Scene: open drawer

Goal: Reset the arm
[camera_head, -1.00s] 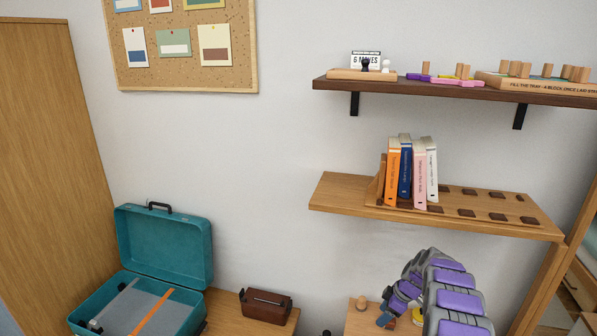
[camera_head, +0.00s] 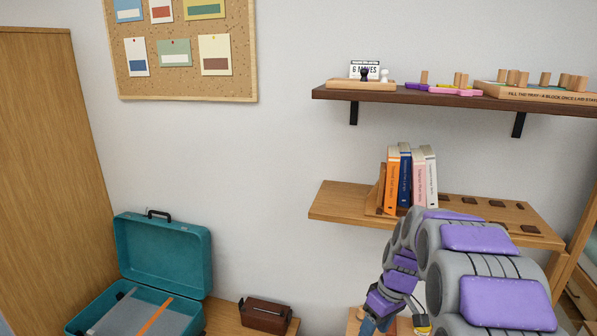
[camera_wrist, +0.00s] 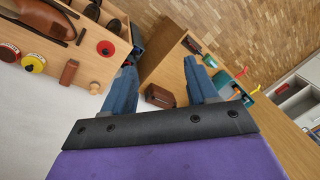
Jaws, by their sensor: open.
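My purple and grey arm rises at the lower right of the head view. My gripper (camera_wrist: 162,80) shows in the wrist view as two blue fingers spread wide apart, with nothing between them close by. In the head view the gripper (camera_head: 375,325) is at the bottom edge, pointing down, and is partly cut off. The arm covers part of the lower shelf (camera_head: 340,203) and most of the wooden unit beneath it.
Books (camera_head: 405,180) stand on the lower shelf, close behind my arm. An open teal case (camera_head: 165,255) and a brown box (camera_head: 265,314) sit at lower left. The wrist view shows brown shoes (camera_wrist: 48,15) in a wooden compartment.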

